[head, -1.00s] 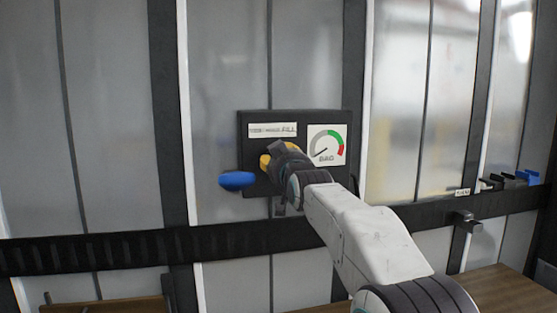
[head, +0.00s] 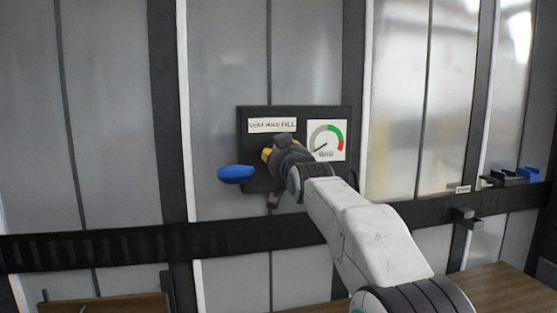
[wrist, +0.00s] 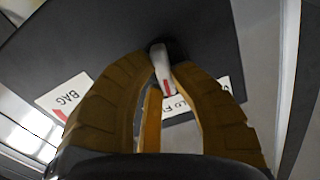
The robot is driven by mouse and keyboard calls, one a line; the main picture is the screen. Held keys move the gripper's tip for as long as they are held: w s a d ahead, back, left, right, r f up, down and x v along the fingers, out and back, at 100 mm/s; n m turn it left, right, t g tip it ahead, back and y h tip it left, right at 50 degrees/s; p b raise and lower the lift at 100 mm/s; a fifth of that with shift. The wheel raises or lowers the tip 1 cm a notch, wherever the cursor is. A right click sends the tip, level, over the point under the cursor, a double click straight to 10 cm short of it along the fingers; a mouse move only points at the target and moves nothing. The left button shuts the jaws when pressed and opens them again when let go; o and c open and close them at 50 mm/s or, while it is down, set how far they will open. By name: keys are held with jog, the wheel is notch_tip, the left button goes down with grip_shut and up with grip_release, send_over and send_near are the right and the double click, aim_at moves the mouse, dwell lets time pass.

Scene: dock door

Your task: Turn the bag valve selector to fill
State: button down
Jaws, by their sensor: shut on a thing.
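The bag valve selector (wrist: 163,72) is a small light grey lever with a red stripe, on a dark hub. In the wrist view it stands between the yellow fingers of my gripper (head: 266,154), which is shut on it. In the head view my gripper hides the selector. The dark valve panel (head: 247,140) carries a white VENT HOLD FILL label (head: 272,125) above my gripper. The lever's tip is over this label's edge in the wrist view; I cannot tell which word it points to. The BAG gauge (head: 327,142) has its needle at the lower left.
A blue rounded object (head: 236,174) sticks out at the panel's left edge, close to my gripper. A dark horizontal rail (head: 110,246) runs below the panel. Dark and blue fittings (head: 510,178) sit on the rail at the right. A wooden surface (head: 500,285) lies low at the right.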

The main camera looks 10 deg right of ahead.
jog(key=m+b, duration=0.1)
jog(key=m, duration=0.4)
jog(key=shift+m, duration=0.7)
jog(key=c, duration=1.1)
grip_release()
jog(key=shift+f, duration=0.1)
jog(key=shift+o, duration=0.2)
jog(key=shift+s, duration=0.15)
jog(key=s, duration=1.1)
jog(key=shift+s, duration=0.35)
jog(key=shift+a, duration=0.1)
